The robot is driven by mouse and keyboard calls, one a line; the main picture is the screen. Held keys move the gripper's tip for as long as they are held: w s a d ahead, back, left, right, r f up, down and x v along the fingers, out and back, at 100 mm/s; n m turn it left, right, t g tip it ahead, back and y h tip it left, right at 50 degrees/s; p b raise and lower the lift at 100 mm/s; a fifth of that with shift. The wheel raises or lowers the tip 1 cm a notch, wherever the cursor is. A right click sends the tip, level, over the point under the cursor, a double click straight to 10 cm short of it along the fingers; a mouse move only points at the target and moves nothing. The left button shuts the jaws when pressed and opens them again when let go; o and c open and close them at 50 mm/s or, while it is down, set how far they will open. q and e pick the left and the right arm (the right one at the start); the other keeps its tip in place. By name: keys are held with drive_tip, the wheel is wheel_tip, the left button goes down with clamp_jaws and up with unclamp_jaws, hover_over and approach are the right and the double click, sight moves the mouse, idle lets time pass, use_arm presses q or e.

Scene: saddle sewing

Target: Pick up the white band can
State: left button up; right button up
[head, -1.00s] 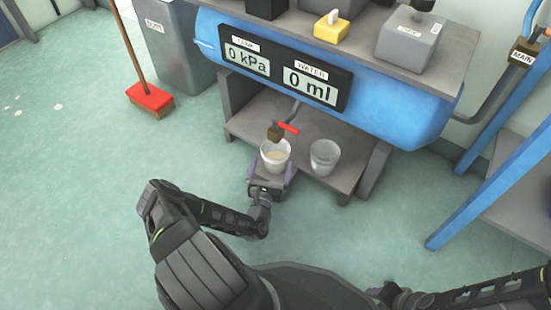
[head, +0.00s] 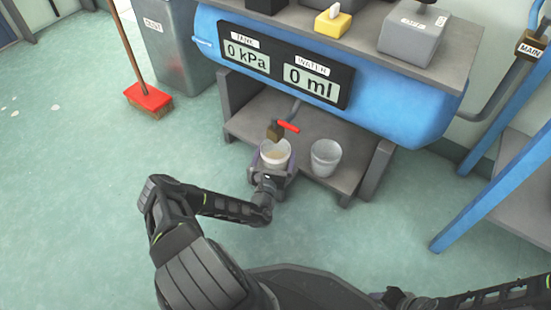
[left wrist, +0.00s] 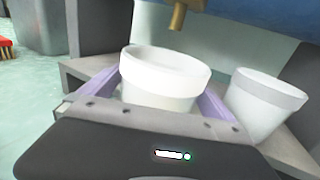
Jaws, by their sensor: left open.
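A white can (head: 276,152) stands on the low grey shelf below the tap, with pale content inside and a white band around its top. In the left wrist view the same can (left wrist: 163,82) stands upright between the purple fingers of my left gripper (head: 273,163). The gripper is open, with one finger on either side of the can. I cannot tell whether the fingers touch it. The gripper body hides the can's lower part. My right gripper is out of view.
A brass tap (head: 275,131) with a red handle hangs just above the left can. The blue tank (head: 408,115) with its displays overhangs the shelf (head: 349,180). A broom (head: 149,97) and grey bin stand at left. The floor in front is clear.

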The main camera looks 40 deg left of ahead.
use_arm(q)
drive_tip(key=shift+c, duration=0.3)
drive_tip(key=c, duration=1.2)
drive_tip(key=shift+r, duration=0.15)
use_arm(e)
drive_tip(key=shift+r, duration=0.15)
